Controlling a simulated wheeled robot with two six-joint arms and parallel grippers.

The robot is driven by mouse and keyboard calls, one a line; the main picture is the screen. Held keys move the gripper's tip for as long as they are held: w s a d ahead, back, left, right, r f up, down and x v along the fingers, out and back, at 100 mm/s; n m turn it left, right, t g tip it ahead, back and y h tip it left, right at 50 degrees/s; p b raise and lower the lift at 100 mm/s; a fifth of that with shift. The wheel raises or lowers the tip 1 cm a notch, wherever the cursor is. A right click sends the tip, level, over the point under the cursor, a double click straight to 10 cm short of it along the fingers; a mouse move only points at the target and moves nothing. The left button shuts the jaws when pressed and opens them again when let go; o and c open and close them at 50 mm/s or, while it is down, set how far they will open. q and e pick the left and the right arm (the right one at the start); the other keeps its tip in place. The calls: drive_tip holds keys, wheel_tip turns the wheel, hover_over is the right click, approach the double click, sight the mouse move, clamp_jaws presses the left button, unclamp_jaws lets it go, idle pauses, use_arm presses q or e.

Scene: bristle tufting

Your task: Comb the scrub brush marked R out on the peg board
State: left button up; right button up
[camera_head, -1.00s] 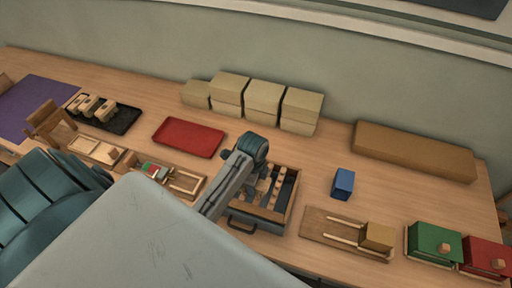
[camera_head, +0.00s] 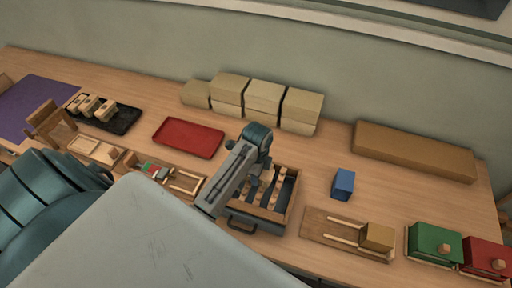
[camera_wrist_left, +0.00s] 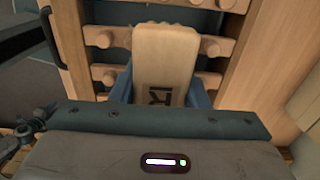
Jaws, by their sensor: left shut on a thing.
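The scrub brush (camera_wrist_left: 165,50), a pale wooden block with a dark mark that looks like a turned R, is between the blue fingers of my left gripper (camera_wrist_left: 161,92), which is shut on it. Its bristles are hidden. The peg board (camera_wrist_left: 238,72), a wooden frame with rows of round pegs, lies behind and below the brush in the left wrist view. In the head view the peg board (camera_head: 292,203) is at centre, with my left arm over its left part, hiding the gripper and brush. I cannot tell whether bristles touch pegs. My right gripper is not in view.
A red tray (camera_head: 188,138) and a black tray (camera_head: 122,120) with wooden blocks lie to the left. A blue block (camera_head: 343,184) stands right of the board. A wooden rack (camera_head: 325,222), green box (camera_head: 432,242) and red box (camera_head: 486,257) lie farther right. Cardboard-coloured boxes (camera_head: 262,103) stand behind.

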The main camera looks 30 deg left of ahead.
use_arm(q)
drive_tip(key=shift+w+a+f, duration=0.1)
drive_tip(key=shift+w+a, duration=0.1)
drive_tip(key=shift+w, duration=0.7)
drive_tip(key=shift+w+a, duration=0.2)
drive_tip(key=shift+w, duration=0.65)
drive_tip(key=shift+s+d+f, duration=0.1)
drive_tip(key=shift+s+d, duration=0.1)
drive_tip(key=shift+s, duration=0.65)
drive_tip(key=shift+s+d+f, duration=0.15)
drive_tip(key=shift+s+d, duration=0.1)
drive_tip(key=shift+s, duration=0.6)
drive_tip(key=shift+s+d+f, duration=0.1)
drive_tip(key=shift+s+d, duration=0.1)
drive_tip(key=shift+s, duration=0.65)
drive_tip(key=shift+c, duration=0.3)
drive_tip(key=shift+w+a+r, duration=0.1)
drive_tip(key=shift+w+a, duration=0.1)
drive_tip(key=shift+w, duration=0.6)
drive_tip(key=shift+w+a+r, duration=0.1)
drive_tip(key=shift+w+a, duration=0.1)
drive_tip(key=shift+w, duration=0.6)
drive_tip(key=shift+s+d, duration=0.65)
drive_tip(key=shift+s, duration=2.25)
drive_tip(key=shift+w+a, duration=0.9)
drive_tip(key=shift+w, duration=3)
wheel_tip(320, 180, up, 6)
drive_tip(key=shift+r, duration=0.15)
